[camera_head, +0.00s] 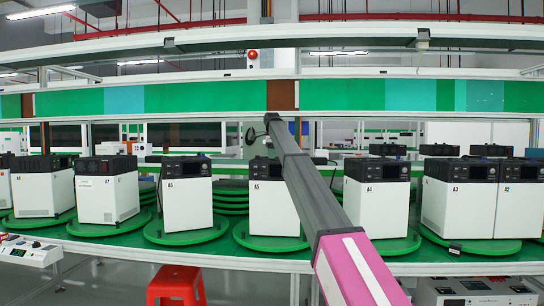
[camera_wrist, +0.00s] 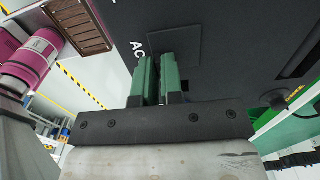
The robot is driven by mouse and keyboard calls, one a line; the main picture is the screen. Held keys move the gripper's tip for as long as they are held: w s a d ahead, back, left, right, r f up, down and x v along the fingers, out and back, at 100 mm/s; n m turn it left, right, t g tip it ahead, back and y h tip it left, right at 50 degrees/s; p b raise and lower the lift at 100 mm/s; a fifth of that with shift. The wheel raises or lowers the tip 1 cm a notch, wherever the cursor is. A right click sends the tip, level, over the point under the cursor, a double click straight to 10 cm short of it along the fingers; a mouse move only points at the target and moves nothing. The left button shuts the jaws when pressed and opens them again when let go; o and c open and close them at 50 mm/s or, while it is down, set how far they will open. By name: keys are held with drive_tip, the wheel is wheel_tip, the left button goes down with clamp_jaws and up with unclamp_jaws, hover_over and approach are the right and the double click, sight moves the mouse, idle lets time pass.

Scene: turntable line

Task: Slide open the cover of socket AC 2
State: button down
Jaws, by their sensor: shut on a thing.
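In the wrist view, my gripper (camera_wrist: 156,62) has its two green fingers close together against a dark panel (camera_wrist: 245,30). They are shut on a small part that the fingers hide; it appears to be the socket cover's grip. White letters "AC" (camera_wrist: 138,49) stand just left of the fingers, and any number after them is hidden. A dark square cover outline (camera_wrist: 202,45) lies right of the fingers, looking flush with the panel. I cannot tell how far the cover is slid. In the head view my arm reaches up across the line, and the fingertips cannot be made out.
White units with dark tops, such as A5 (camera_head: 268,208), A6 (camera_head: 186,206) and A4 (camera_head: 377,210), stand on green round turntables (camera_head: 186,236) along the line. A red stool (camera_head: 175,287) stands in front. A green-panelled overhead beam (camera_head: 210,97) crosses above the units.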

drive_tip(key=w, duration=0.6)
drive_tip(key=shift+d, duration=0.1)
drive_tip(key=shift+s, duration=0.1)
drive_tip(key=c, duration=1.2)
unclamp_jaws()
drive_tip(key=shift+c, duration=0.2)
